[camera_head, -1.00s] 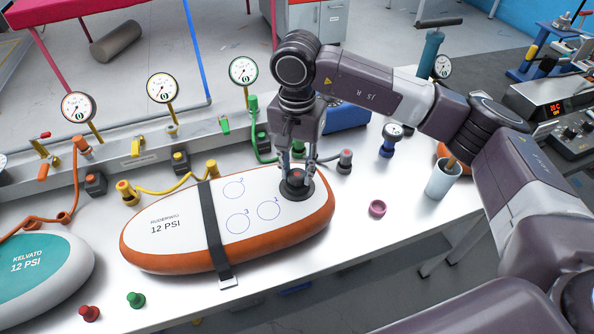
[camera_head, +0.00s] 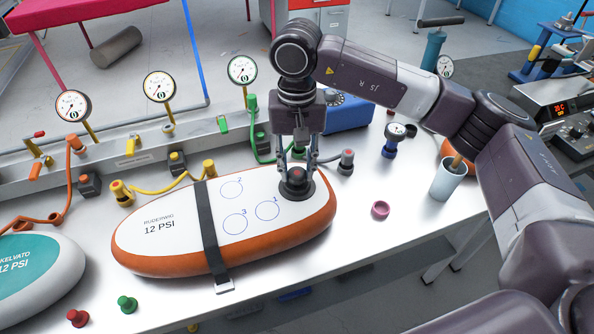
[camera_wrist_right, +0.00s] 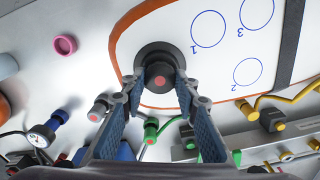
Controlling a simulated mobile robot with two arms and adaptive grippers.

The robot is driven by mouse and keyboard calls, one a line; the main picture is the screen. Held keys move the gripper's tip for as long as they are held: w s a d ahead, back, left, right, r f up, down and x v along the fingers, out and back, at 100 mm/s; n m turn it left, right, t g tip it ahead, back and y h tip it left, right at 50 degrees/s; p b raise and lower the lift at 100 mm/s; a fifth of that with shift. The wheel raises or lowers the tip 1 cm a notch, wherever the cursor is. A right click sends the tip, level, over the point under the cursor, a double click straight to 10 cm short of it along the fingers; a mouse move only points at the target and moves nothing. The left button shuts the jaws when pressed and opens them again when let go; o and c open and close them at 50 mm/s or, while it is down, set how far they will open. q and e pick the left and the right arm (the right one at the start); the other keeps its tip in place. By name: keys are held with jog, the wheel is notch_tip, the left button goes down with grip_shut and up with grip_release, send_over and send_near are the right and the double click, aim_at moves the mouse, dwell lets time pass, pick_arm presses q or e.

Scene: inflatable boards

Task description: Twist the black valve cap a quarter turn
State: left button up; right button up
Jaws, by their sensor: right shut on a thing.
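The black valve cap (camera_head: 297,174), with a red centre, sits on a dark round base at the right end of the white, orange-edged board (camera_head: 165,240). My right gripper (camera_head: 297,168) points down from above and is shut on the cap, with a fingertip on either side. In the right wrist view, the cap (camera_wrist_right: 159,76) shows between the two fingertips (camera_wrist_right: 160,71), inside the dark ring of its base. The fingers partly hide its sides. My left gripper is not in view.
A black strap (camera_head: 208,235) crosses the board. A teal-and-white board (camera_head: 35,270) lies at left. Gauges, coloured valves and hoses line the rail behind. A pink ring (camera_head: 380,210) and a cup (camera_head: 445,181) stand to the right.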

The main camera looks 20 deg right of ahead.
aim_at(297, 173)
jog(key=shift+r, duration=0.2)
dwell(0.4)
jog(key=shift+r+p, duration=0.65)
jog(key=shift+r, duration=0.9)
jog(key=shift+r+p, duration=0.9)
jog(key=shift+r, duration=1.1)
jog(key=shift+d, duration=0.1)
